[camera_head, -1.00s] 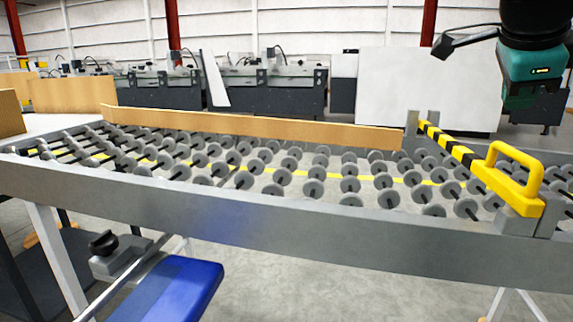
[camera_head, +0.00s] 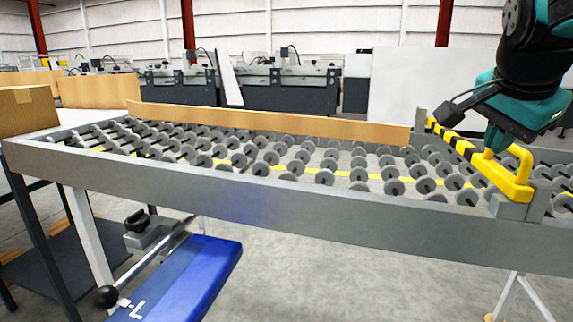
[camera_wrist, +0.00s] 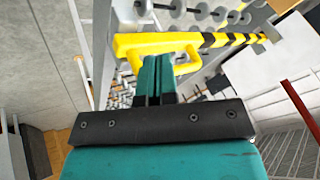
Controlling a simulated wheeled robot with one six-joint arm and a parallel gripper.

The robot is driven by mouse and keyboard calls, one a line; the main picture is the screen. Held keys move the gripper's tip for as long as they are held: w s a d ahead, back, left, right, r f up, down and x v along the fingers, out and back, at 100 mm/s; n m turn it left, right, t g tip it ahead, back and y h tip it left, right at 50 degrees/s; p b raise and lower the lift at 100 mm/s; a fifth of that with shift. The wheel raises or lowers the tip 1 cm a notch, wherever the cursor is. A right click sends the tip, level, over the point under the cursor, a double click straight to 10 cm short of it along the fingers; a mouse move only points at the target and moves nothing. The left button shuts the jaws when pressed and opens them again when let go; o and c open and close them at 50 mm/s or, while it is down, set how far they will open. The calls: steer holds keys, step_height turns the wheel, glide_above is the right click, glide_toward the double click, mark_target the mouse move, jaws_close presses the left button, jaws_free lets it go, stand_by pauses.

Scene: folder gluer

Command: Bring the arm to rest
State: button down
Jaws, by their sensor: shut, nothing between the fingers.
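My gripper (camera_head: 497,140) is at the upper right of the head view, with my teal and black wrist above it. Its teal fingers (camera_wrist: 155,80) are together and empty in the wrist view. The bar also shows beyond the fingers in the wrist view (camera_wrist: 218,40). I cannot tell whether the fingers touch the handle or are apart from it.
A roller conveyor (camera_head: 250,199) with a grey frame spans the view. A long brown board (camera_head: 270,121) stands along its far side. A cardboard box (camera_head: 25,110) is at the left. A blue panel (camera_head: 190,280) lies low in front. Grey machines (camera_head: 300,88) stand behind.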

steer(key=s+a+f+n+g+y, duration=0.3)
steer(key=s+a+f+n+y, duration=0.1)
steer(key=s+a+f+n, duration=0.55)
steer(key=s+a+f+n+g+y, duration=0.35)
steer(key=s+a+f+n, duration=0.3)
steer(key=s+n, duration=0.5)
step_height(320, 180, up, 26)
steer(key=w+t+p, duration=0.1)
steer(key=w+p, duration=0.1)
steer(key=p, duration=2.3)
steer(key=shift+w+a+f+n, duration=0.15)
steer(key=shift+w+f+n, duration=0.05)
steer(key=shift+n, duration=0.1)
